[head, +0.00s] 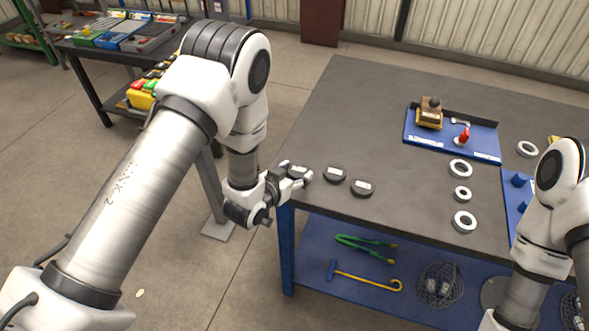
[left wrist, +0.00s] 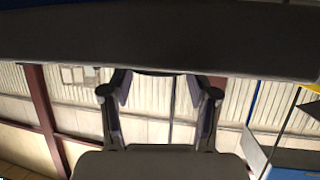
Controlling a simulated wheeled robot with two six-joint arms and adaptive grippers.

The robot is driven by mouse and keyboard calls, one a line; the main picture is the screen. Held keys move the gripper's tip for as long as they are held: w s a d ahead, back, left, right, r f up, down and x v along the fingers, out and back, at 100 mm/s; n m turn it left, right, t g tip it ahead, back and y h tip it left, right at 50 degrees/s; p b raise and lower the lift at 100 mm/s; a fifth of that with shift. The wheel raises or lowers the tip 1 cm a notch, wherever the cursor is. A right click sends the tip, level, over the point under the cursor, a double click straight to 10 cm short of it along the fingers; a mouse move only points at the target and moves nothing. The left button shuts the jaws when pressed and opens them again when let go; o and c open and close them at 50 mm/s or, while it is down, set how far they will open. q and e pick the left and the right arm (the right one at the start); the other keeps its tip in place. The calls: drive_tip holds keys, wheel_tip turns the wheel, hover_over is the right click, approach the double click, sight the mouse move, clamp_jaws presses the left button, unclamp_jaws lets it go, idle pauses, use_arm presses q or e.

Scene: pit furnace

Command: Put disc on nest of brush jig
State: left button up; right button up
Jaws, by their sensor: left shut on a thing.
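My left gripper (head: 300,175) is at the table's left front corner, shut on a dark disc (head: 296,170) with a pale label. The fingers hide part of this disc. In the left wrist view the fingers (left wrist: 160,95) stand either side of a dark edge, and the disc is hard to make out. Two similar labelled discs lie to the right, a nearer one (head: 362,188) and another (head: 334,173). My right gripper is out of view.
Several pale rings (head: 464,222) lie on the grey table (head: 400,110) toward the right. Another blue fixture (head: 519,181) is partly hidden by my right arm. The table's middle is clear. A lower blue shelf (head: 310,262) carries tools and wire baskets.

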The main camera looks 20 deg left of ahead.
use_arm(q)
drive_tip(key=shift+f, duration=0.1)
drive_tip(key=o, duration=1.5)
